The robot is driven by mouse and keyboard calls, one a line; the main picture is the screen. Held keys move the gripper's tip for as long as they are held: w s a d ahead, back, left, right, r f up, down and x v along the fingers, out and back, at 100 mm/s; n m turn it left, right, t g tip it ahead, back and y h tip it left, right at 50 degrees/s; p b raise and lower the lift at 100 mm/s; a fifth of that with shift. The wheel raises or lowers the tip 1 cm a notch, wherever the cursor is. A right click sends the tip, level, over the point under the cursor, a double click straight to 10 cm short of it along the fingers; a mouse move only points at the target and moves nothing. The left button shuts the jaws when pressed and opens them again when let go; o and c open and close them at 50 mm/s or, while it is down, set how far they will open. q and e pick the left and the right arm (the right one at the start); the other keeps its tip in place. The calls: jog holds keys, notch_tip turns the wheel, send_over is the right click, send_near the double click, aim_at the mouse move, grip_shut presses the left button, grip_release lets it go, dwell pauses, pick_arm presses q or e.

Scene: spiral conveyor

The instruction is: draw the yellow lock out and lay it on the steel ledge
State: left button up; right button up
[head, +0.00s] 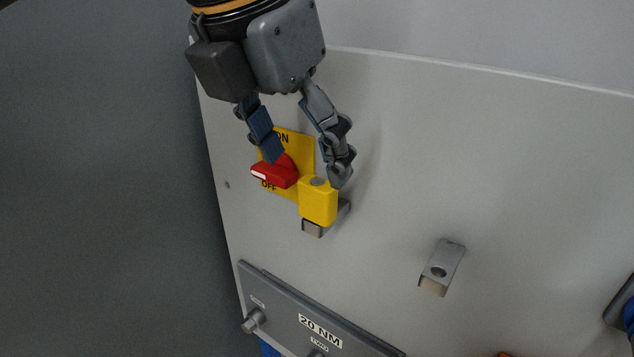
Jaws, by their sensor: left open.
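The yellow lock (318,204) is a small block with a grey round spot on its top. It sits at a small steel bracket (314,229) on the pale panel, just right of the red switch handle (275,172). My left gripper (306,170) comes down from the top, open. One finger is over the red handle and the other is close by the lock's upper right side; I cannot tell whether they touch. A steel ledge with a dark hole (443,263) juts from the panel to the right, with nothing lying on it. My right gripper is not in view.
A yellow ON/OFF plate (296,146) lies behind the red handle. Below is a grey rail (275,290) with knobs and a "20 NM" label. A dark and blue thing (622,303) shows at the right edge. The panel between lock and ledge is clear.

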aim_at(312, 185)
pick_arm(q)
jog(key=p+x, duration=0.1)
jog(key=x, duration=0.4)
jog(key=shift+w+f, duration=0.1)
jog(key=shift+f, duration=0.2)
jog(key=shift+x, duration=0.8)
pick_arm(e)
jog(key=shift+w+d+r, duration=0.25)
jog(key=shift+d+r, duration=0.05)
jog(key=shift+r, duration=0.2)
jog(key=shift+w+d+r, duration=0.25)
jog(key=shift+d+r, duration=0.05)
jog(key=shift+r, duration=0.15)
pick_arm(q)
jog(key=shift+c, duration=0.4)
jog(key=c, duration=1.1)
jog(key=o, duration=0.5)
jog(key=c, duration=0.7)
jog(key=shift+r+p, duration=0.6)
jog(key=shift+r, duration=1)
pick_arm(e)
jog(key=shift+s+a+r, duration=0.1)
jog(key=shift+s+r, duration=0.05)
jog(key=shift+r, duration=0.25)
